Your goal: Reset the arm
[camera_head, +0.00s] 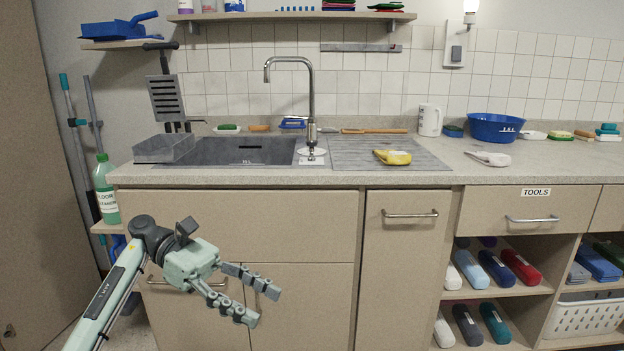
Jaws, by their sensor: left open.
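My left arm (112,290) comes in from the lower left and ends in a pale green and grey gripper. My left gripper (262,303) is open, with its two fingers apart and nothing between them. It hangs in front of the lower cabinet doors (300,300), below the counter's front edge and below the sink. The fingers point to the right and slightly down. My right gripper is not in view.
A green cleaner bottle (106,190) stands at the left. Open shelves with bottles (520,267) are lower right.

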